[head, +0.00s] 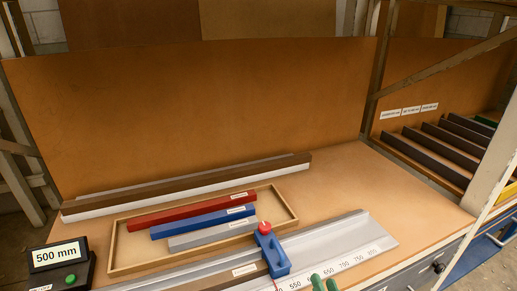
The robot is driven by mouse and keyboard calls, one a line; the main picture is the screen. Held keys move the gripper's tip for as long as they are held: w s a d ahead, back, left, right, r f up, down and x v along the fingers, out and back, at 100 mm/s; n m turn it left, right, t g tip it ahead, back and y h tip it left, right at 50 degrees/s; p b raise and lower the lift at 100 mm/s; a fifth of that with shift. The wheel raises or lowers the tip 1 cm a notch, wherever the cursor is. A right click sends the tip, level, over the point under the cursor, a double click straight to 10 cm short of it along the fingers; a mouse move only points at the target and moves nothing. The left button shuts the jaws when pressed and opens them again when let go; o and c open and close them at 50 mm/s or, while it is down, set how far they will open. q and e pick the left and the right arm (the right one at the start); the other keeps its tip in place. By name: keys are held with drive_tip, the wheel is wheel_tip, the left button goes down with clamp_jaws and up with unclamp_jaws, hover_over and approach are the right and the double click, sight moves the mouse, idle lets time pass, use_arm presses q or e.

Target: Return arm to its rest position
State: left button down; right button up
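Two green fingertips of my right gripper (325,284) show at the bottom edge, in front of the ruler scale. They are close together, and the rest of the gripper is cut off, so I cannot tell whether it is open or shut. Nothing shows held at the visible tips. My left gripper is not in view. A blue stop block (272,252) with a red knob (265,227) sits on the grey measuring rail (345,232), apart from the fingertips in the picture.
A wooden tray (121,255) holds a red bar (190,212), a blue bar (203,221) and a grey bar (212,235). A display reading 500 mm (58,255) stands at left. Long brown and white bars (190,184) lie behind. Dark slotted racks (440,150) stand at right.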

drive_tip(key=s+d+f+m+g+h, duration=0.25)
drive_tip(key=d+m+g, duration=0.2)
drive_tip(key=m, duration=0.55)
drive_tip(key=s+d+f+m+g+h, duration=0.2)
drive_tip(key=s+d+m+g+h, duration=0.15)
drive_tip(key=d+m, duration=0.4)
drive_tip(key=s+a+f+m+g+y, duration=0.2)
drive_tip(key=s+a+m+g+y, duration=0.3)
drive_tip(key=s+m, duration=0.6)
wheel_tip(320, 180, down, 25)
drive_tip(key=s+g, duration=0.2)
drive_tip(key=s+d+f+g, duration=0.1)
drive_tip(key=s+d+f, duration=0.2)
drive_tip(key=s+f, duration=1.2)
drive_tip(key=shift+s+n+g+h, duration=0.3)
drive_tip(key=shift+s+n+h, duration=0.15)
drive_tip(key=shift+s, duration=0.2)
